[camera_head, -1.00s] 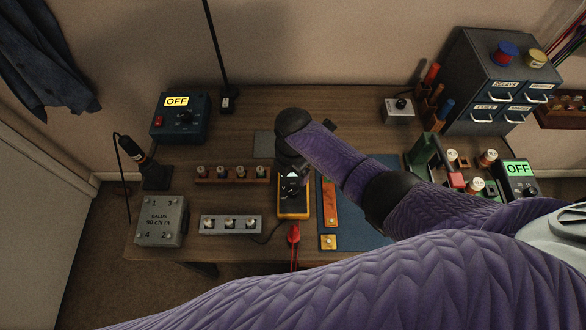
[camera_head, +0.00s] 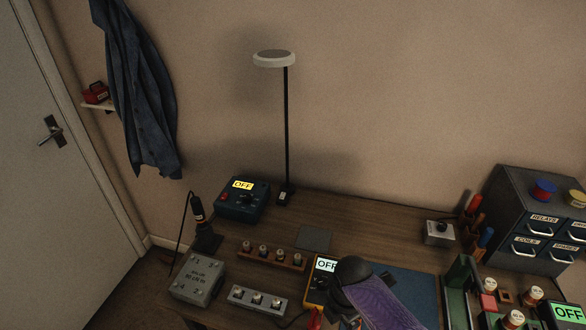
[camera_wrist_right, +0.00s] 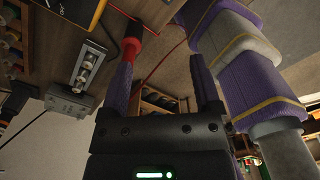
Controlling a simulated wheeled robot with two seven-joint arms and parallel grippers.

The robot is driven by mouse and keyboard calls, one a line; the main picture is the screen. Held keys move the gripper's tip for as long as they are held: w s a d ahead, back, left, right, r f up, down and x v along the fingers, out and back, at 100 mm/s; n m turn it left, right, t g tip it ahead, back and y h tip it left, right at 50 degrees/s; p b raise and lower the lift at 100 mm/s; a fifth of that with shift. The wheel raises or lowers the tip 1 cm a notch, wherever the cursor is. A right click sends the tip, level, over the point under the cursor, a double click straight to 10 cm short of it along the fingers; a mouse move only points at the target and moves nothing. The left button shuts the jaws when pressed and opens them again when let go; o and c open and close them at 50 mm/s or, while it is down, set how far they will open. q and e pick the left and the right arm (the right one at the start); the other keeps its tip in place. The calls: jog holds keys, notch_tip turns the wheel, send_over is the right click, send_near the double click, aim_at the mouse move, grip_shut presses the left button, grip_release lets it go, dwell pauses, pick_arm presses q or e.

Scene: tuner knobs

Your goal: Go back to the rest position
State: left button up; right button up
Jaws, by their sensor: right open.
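My purple right arm (camera_head: 385,303) reaches in at the bottom of the head view, and its black end covers part of the orange multimeter (camera_head: 314,295). The meter's screen reads OFF. The right wrist view shows my right gripper (camera_wrist_right: 163,82) open, its two purple fingers well apart with nothing held between them. A red probe (camera_wrist_right: 131,48) shows by the left fingertip; I cannot tell if they touch. Purple and grey arm links of mine fill the right of that view. My left gripper is in neither view.
The grey balun box (camera_head: 197,278), three-knob strip (camera_head: 258,300), wooden knob rack (camera_head: 270,257) and blue OFF box (camera_head: 242,200) stand left on the desk. A lamp (camera_head: 286,130) rises behind. A drawer cabinet (camera_head: 530,220) and green rack (camera_head: 460,280) stand right.

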jog(key=s+a+r+m+t+y, duration=0.2)
jog(key=s+m, duration=0.8)
jog(key=s+d+r+m+t+h, duration=0.1)
jog(key=s+d+r+m+h, duration=0.1)
jog(key=s+d+r+m, duration=0.8)
jog(key=a+f+m+g+b, duration=0.2)
jog(key=f+b, duration=0.6)
jog(key=f, duration=2)
pick_arm(q)
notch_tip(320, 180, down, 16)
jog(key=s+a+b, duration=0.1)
jog(key=b, duration=0.6)
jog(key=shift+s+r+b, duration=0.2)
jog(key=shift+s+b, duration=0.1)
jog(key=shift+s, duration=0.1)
pick_arm(e)
jog(key=s+d+f, duration=0.2)
jog(key=s+f, duration=1.2)
jog(key=f, duration=0.4)
jog(key=shift+s+f+n, duration=0.15)
jog(key=shift+f+n, duration=0.05)
jog(key=shift+n, duration=0.1)
